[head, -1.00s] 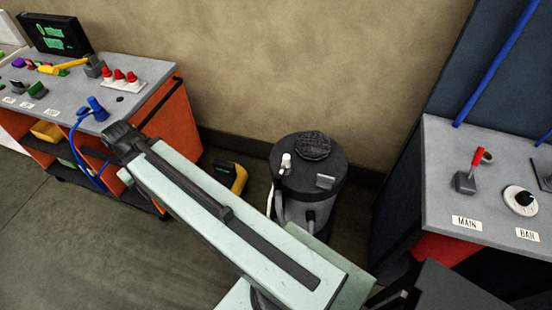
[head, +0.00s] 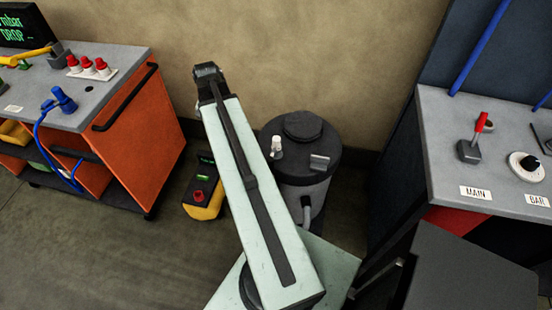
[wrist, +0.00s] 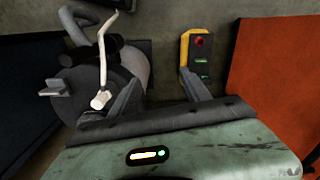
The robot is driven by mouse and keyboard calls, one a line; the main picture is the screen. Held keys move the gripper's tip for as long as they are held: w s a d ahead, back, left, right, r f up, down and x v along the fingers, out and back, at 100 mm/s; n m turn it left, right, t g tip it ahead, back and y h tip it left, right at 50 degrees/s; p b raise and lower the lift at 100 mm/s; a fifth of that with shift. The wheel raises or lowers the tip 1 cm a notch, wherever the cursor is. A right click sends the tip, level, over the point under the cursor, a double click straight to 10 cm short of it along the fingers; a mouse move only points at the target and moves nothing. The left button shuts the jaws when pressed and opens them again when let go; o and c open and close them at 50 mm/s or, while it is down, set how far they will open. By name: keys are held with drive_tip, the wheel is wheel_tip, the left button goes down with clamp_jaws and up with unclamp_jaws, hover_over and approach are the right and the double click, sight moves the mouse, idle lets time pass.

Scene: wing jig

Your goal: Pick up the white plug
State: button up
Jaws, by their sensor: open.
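The white plug (head: 277,146) stands upright on top of a dark drum-shaped machine (head: 325,151), near its left side. In the wrist view the plug (wrist: 101,99) is left of my gripper (wrist: 159,77), close in the picture to the left finger, with a white strip running up from it. My gripper is open, with nothing between its fingers. The fingers and the plug do not visibly touch. In the head view my arm reaches up past the drum's left side, and the fingers cannot be made out there.
A yellow device with a red button (head: 203,188) stands on the floor left of the drum. An orange cart (head: 140,136) with a blue plug (head: 62,100) is farther left. A grey bench (head: 440,150) with a red-handled lever stands right. The wall is close behind the drum.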

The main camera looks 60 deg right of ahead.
sight(277, 139)
drive_tip(key=s+d+f+m+b, duration=0.1)
drive_tip(key=s+d+m, duration=0.1)
drive_tip(key=s+d, duration=0.2)
drive_tip(key=s+d+f+m+b, duration=0.1)
drive_tip(key=s+d+f+m, duration=0.1)
drive_tip(key=s+d, duration=0.3)
drive_tip(key=s+d+f+m+b, duration=0.1)
drive_tip(key=s+d+f+m, duration=0.1)
drive_tip(key=s+d, duration=0.3)
drive_tip(key=shift+d+f+m, duration=0.15)
drive_tip(key=shift+d+m, duration=0.25)
drive_tip(key=shift+d, duration=0.35)
drive_tip(key=shift+s+d, duration=0.2)
drive_tip(key=shift+s, duration=0.05)
wheel_tip(277, 139, down, 8)
drive_tip(key=b, duration=0.8)
drive_tip(key=shift+w+d, duration=0.1)
drive_tip(key=shift+w, duration=0.05)
drive_tip(key=shift+r, duration=0.2)
drive_tip(key=shift+c, duration=0.3)
clamp_jaws()
drive_tip(key=shift+r, duration=0.1)
